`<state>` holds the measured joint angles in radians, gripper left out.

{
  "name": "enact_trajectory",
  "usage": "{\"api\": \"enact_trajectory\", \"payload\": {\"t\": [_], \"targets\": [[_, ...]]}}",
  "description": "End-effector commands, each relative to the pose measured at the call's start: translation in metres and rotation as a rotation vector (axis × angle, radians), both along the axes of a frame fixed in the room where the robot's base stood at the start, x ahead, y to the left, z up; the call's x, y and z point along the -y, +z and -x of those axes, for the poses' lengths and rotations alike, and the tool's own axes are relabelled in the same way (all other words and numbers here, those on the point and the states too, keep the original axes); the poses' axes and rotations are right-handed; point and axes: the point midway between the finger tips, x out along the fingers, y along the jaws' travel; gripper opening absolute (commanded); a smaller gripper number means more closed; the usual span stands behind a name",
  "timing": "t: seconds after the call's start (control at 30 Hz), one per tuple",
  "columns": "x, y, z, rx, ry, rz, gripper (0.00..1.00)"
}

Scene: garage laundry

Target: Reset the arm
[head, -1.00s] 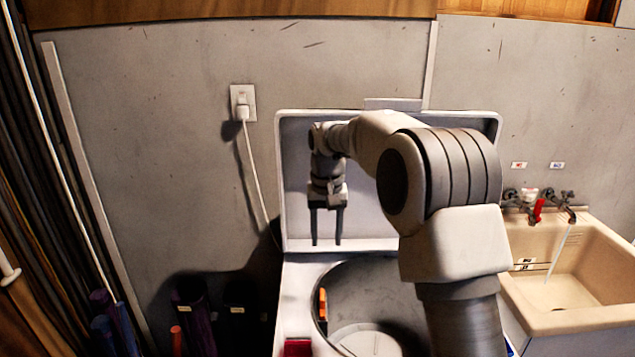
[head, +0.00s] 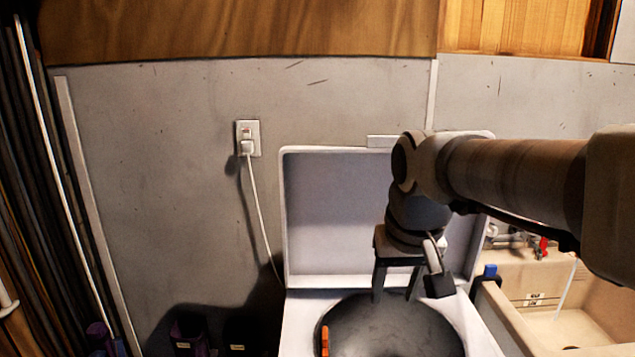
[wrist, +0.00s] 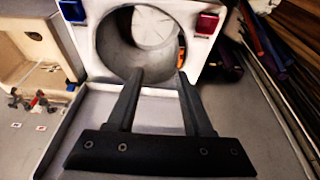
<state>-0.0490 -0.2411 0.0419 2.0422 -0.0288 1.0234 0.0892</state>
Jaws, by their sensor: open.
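My arm reaches in from the right in the head view. My gripper (head: 395,293) points down in front of the raised lid (head: 330,220) of the white washer, above the back of its round tub opening (head: 390,330). Its two dark fingers are apart with nothing between them. In the wrist view my gripper (wrist: 160,76) also shows open and empty, with the tub opening (wrist: 118,50) beyond the fingertips.
An orange item (head: 325,340) shows at the tub's left side. A tan sink (head: 520,312) with a running tap stands to the right. A cord hangs from a wall outlet (head: 248,138) at left. A red item (wrist: 207,22) and a blue item (wrist: 72,10) sit on the washer's corners.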

Motion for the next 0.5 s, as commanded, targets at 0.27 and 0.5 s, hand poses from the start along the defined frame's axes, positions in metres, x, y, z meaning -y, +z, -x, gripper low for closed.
{"api": "enact_trajectory", "payload": {"t": [0.27, 0.5], "targets": [[0.016, -0.008, 0.066, 0.085, -0.007, -0.005, 0.51], [0.025, -0.026, 0.111, 0.145, -0.010, -0.009, 0.51]]}}
